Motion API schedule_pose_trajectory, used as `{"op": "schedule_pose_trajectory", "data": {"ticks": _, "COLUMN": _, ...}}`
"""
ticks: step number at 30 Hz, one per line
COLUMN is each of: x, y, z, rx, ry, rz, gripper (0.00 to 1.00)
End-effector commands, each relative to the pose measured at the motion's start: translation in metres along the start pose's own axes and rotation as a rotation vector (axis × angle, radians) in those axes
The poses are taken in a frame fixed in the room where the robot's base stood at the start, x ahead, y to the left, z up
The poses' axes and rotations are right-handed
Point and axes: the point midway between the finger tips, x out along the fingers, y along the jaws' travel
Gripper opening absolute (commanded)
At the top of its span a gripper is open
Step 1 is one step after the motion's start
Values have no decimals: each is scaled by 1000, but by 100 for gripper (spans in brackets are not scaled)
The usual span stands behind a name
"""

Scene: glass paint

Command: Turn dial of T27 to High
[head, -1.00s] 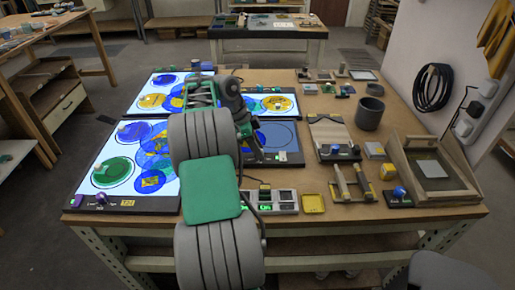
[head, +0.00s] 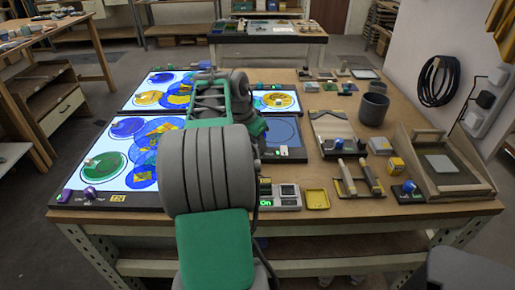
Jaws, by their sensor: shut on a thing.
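Several light panels lie on the wooden table. A lit panel (head: 100,178) at the front left has a purple dial (head: 89,192) on its front edge and a small yellow label (head: 118,197), too small to read surely. A dark, unlit panel (head: 284,134) lies right of my arm. Its left part and front left corner are covered by my arm, and no dial shows on it. I cannot read T27 on any panel. My gripper (head: 257,130) is down at the dark panel's left side, only partly visible. It is shut, but its fingertips and what they hold are hidden behind my arm.
Right of the panels stand a grey cup (head: 372,109), a framed wooden tray (head: 445,165), a yellow dish (head: 316,199) and several small devices. A small green display (head: 266,204) reads "On". Another lit panel (head: 276,101) lies behind the dark one.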

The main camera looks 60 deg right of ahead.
Motion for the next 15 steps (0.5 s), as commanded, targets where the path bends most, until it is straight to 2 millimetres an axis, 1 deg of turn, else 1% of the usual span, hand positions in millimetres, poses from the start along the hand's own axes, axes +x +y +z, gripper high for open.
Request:
{"op": "schedule_pose_trajectory", "data": {"ticks": 1, "x": 3, "y": 1, "z": 1, "rx": -36, "ry": 0, "rz": -17, "gripper": 0}}
{"op": "schedule_pose_trajectory", "data": {"ticks": 15, "x": 2, "y": 4, "z": -1, "rx": -448, "ry": 0, "rz": -187, "gripper": 0}}
